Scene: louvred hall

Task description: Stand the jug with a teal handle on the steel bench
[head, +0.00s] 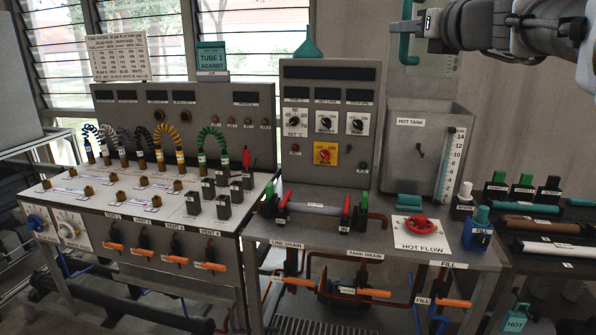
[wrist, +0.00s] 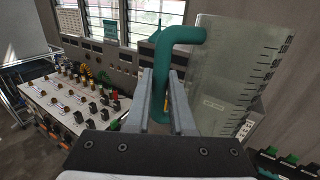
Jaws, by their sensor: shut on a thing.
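The jug, a clear graduated vessel with a teal handle, is held up in the air. My gripper (head: 418,29) is shut on the handle. In the wrist view the fingers (wrist: 164,95) close around the handle (wrist: 178,58), and the jug body (wrist: 235,75) stands to the right, roughly upright. The steel bench (head: 275,243) lies below, with fittings on its top.
The bench carries a control panel (head: 330,130), the hot tank (head: 425,150), a red hot-flow valve (head: 421,224) and a clamped pipe (head: 315,208). A wired panel bench (head: 100,210) is at left. A dark rack (head: 560,210) with rods is at right. Bare strips lie along the bench front.

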